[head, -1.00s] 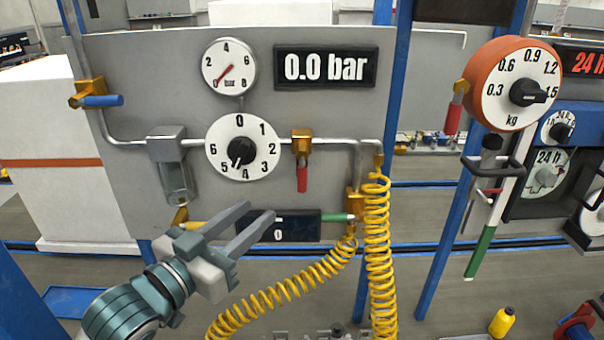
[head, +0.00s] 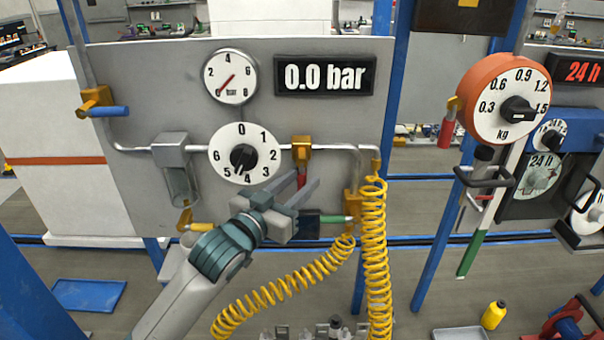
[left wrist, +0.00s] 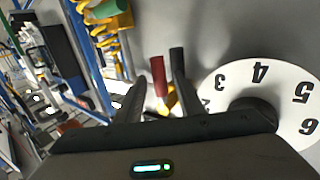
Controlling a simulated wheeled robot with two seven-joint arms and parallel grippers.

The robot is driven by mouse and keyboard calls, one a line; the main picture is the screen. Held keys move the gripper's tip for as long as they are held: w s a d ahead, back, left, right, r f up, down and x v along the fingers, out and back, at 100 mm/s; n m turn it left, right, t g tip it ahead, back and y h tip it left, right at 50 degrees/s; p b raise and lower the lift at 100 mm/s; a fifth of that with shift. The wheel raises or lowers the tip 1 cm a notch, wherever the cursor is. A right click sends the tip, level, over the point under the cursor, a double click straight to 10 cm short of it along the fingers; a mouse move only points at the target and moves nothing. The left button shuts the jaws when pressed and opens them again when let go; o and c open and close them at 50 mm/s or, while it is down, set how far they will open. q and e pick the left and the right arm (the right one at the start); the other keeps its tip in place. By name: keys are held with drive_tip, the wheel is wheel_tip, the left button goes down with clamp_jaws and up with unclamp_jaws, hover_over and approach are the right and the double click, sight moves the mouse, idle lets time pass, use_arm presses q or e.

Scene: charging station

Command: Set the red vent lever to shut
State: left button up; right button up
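The red vent lever (head: 301,179) hangs straight down from a brass valve (head: 302,147) on the pipe, right of the numbered selector dial (head: 262,157). My left gripper (head: 306,180) is open and comes up from below, its two fingertips at the lever's height. In the left wrist view the red lever (left wrist: 158,76) shows between the two dark fingers of the gripper (left wrist: 160,65). I cannot tell whether a finger touches it. The lower end of the lever is partly hidden by the gripper in the head view. My right gripper is not in view.
A pressure gauge (head: 230,77) and a display reading 0.0 bar (head: 325,75) sit above. Yellow coiled hoses (head: 375,250) hang close to the right. A green-handled valve (head: 335,219) is just below right. Another red lever (head: 446,133) hangs beside the orange kg dial (head: 507,99).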

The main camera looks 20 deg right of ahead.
use_arm(q)
drive_tip(key=shift+w+d, duration=0.45)
drive_tip(key=shift+d, duration=0.1)
clamp_jaws()
drive_tip(key=shift+f, duration=0.1)
